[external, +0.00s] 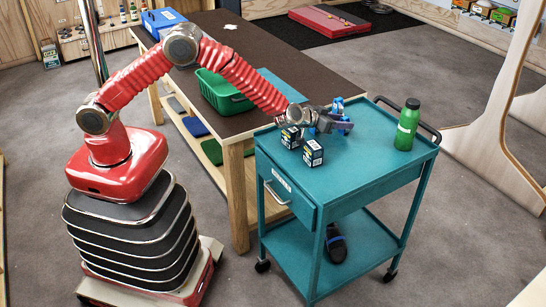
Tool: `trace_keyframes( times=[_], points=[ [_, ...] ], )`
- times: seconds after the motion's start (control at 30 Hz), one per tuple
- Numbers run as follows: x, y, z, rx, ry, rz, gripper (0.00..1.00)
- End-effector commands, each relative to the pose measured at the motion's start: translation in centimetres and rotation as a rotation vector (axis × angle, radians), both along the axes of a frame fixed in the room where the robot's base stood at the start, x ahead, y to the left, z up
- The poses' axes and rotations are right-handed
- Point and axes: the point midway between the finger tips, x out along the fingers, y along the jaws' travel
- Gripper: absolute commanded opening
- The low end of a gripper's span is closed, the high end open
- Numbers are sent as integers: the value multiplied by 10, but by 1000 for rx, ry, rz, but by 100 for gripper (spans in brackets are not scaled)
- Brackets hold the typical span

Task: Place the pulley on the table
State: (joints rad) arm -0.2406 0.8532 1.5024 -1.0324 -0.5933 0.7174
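My gripper (338,120) is low over the back part of the teal cart's top (365,165). A small blue metallic thing (338,104), probably the pulley, shows right at the fingers. The fingers partly hide it, and I cannot tell whether they are shut on it or only beside it. The table (285,62) has a dark brown top and pale wooden legs, and stands left of and behind the cart. My arm reaches across over its near end.
Two small dark boxes (313,153) stand on the cart just in front of my gripper. A green bottle (408,125) stands at the cart's right. A green basket (222,92) and a blue box (163,22) are on the table; its middle is largely clear.

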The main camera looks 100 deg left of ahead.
Motion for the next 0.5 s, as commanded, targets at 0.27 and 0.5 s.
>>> trace_keyframes(
  times=[0.27,0.5],
  points=[
    [0,0,0,0,0,0,40],
    [0,0,0,0,0,0,36]
  ],
)
